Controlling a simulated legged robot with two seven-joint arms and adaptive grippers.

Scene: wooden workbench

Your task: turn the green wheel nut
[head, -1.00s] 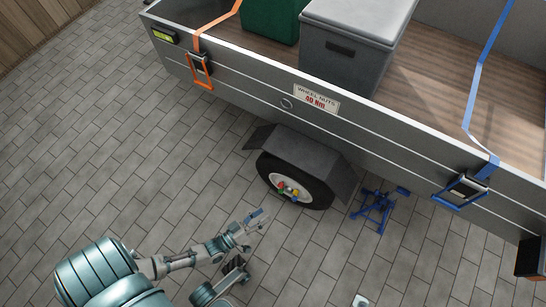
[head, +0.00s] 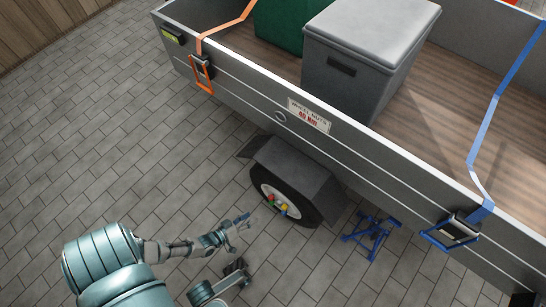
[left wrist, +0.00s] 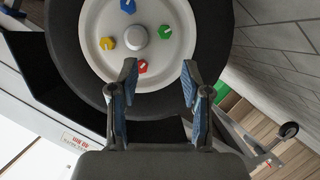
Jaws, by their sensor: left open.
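The wheel (head: 262,183) is on the near side of the trailer, with coloured nuts around its hub. My left gripper (head: 244,222) is open and empty, short of the wheel. Its spread fingers (left wrist: 159,78) show below the hub, the left fingertip near the red nut in the picture. No contact with the green nut shows.
A dark fender (head: 300,165) covers the wheel's top. A blue jack stand (head: 372,236) stands right of the wheel. The trailer side (head: 375,160) runs above, with an orange strap (head: 225,25) and a blue strap (head: 500,90). Paving left of the wheel is clear.

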